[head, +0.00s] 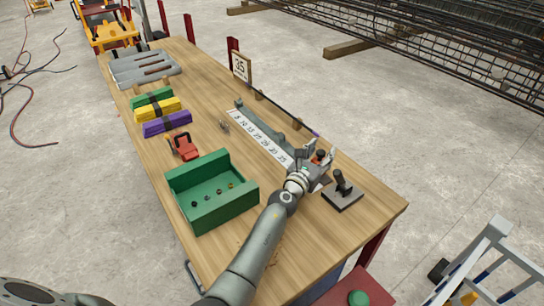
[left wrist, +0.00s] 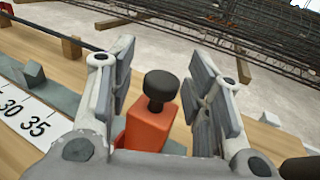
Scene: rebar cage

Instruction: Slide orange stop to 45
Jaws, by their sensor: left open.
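The orange stop (left wrist: 148,128) with a black knob (left wrist: 160,86) stands upright between the fingers of my left gripper (left wrist: 163,62) in the left wrist view. The fingers are open on either side of it; I cannot tell whether either touches it. In the head view the stop (head: 317,159) is small and partly hidden by my left gripper (head: 319,152). The white number scale (head: 257,137) runs along a grey rail on the bench. In the left wrist view, 30 and 35 are readable on the scale (left wrist: 28,118), left of the stop. My right gripper is not seen.
A black-handled device on a dark plate (head: 343,196) stands right of my left gripper. A green bin (head: 225,210), a red tool (head: 185,147) and coloured blocks (head: 167,123) are on the wooden bench. The rebar cage (head: 440,45) lies beyond.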

